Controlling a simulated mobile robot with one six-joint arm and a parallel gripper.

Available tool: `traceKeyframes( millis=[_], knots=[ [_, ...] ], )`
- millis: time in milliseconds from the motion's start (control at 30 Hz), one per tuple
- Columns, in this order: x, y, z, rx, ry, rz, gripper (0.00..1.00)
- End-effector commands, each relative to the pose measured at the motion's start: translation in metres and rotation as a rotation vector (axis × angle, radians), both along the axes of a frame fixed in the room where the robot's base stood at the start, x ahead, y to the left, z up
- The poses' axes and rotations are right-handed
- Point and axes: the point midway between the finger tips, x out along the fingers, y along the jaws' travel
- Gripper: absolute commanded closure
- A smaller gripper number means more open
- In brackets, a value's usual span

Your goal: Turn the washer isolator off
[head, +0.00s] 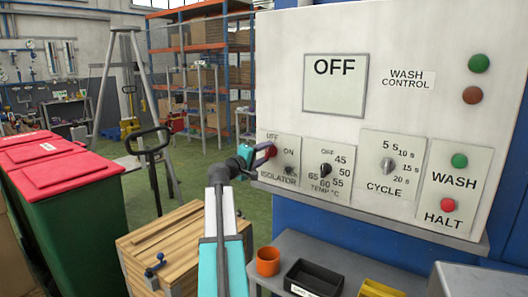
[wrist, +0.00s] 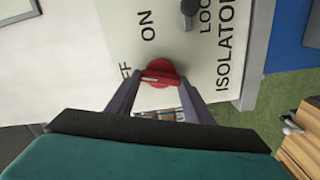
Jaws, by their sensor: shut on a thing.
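The red isolator knob (head: 265,155) is on the lower left of the wash control panel, with OFF printed above it and ON to its right. My gripper (head: 252,155) reaches it from the left, partly covering it. In the wrist view my gripper (wrist: 160,84) is shut on the red knob (wrist: 160,72), one finger on each side. The knob's white mark lies towards the partly hidden OFF label, not towards ON. The isolator plate (wrist: 190,50) also carries a small dark lock part (wrist: 189,7). The display (head: 335,84) reads OFF.
Temperature (head: 325,170) and cycle (head: 387,167) dials and wash (head: 459,160) and halt (head: 448,205) buttons are to the right. Below are an orange cup (head: 268,262) and a black bin (head: 313,279). A wooden crate (head: 180,243) and red-lidded bins (head: 75,170) stand left.

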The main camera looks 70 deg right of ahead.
Motion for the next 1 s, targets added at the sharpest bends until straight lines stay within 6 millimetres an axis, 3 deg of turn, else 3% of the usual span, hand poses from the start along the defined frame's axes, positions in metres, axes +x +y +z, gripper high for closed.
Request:
traceKeyframes(
  millis=[400,967,1000],
  knots=[
    [0.0016,-0.0017,0.0033,0.062,0.261,0.005,0.76],
    [0.0011,-0.002,0.0025,0.072,0.307,0.004,0.75],
    [0.001,-0.002,0.0026,0.072,0.307,0.004,0.51]
  ],
)
